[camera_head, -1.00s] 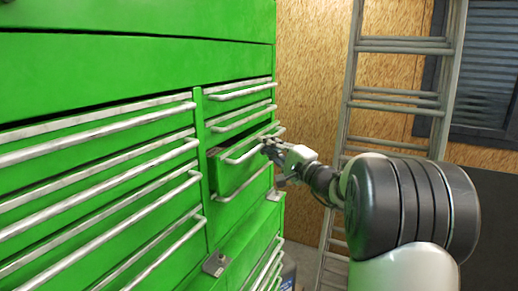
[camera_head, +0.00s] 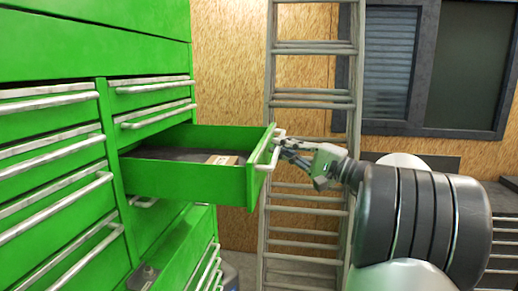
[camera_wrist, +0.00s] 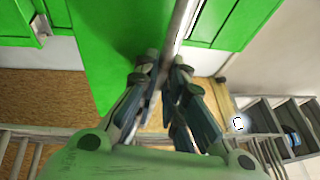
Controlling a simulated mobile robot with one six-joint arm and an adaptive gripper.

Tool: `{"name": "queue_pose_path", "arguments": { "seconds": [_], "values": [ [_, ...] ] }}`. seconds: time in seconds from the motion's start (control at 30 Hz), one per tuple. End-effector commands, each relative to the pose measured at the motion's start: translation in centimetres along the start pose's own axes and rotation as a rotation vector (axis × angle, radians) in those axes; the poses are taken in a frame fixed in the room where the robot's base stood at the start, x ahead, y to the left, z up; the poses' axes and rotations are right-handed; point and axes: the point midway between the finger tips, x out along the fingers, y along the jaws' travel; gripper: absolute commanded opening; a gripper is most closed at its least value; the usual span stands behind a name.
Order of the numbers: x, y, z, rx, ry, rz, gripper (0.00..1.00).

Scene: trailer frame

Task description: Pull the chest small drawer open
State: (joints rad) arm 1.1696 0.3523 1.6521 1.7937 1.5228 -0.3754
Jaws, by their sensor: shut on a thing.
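The green chest (camera_head: 75,30) fills the left of the head view. Its small drawer (camera_head: 200,184), in the right column, stands well out from the chest. A dark lining and a small brown box (camera_head: 222,160) show inside it. My gripper (camera_head: 280,150) is at the drawer's front, shut on its silver bar handle (camera_head: 268,152). In the wrist view the fingers (camera_wrist: 162,75) close around the handle bar (camera_wrist: 178,35), with the green drawer beside it.
Other drawers with silver handles (camera_head: 155,114) sit shut above and to the left. A metal ladder (camera_head: 312,100) leans against the wooden wall behind the drawer and my gripper. A dark shuttered window (camera_head: 390,65) is at the back right.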

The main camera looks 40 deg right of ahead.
Motion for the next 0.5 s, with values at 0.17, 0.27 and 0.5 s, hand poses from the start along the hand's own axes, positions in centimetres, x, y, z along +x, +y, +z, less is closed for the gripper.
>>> {"name": "queue_pose_path", "arguments": {
  "seconds": [0.17,0.27,0.5],
  "values": [
    [-2.1,-0.3,-0.9,0.002,0.001,0.002,0.0],
    [-2.8,-0.4,-1.2,0.002,0.001,0.002,0.0],
    [-3.2,-0.6,-1.3,0.002,-0.002,0.002,0.0]
  ]
}}
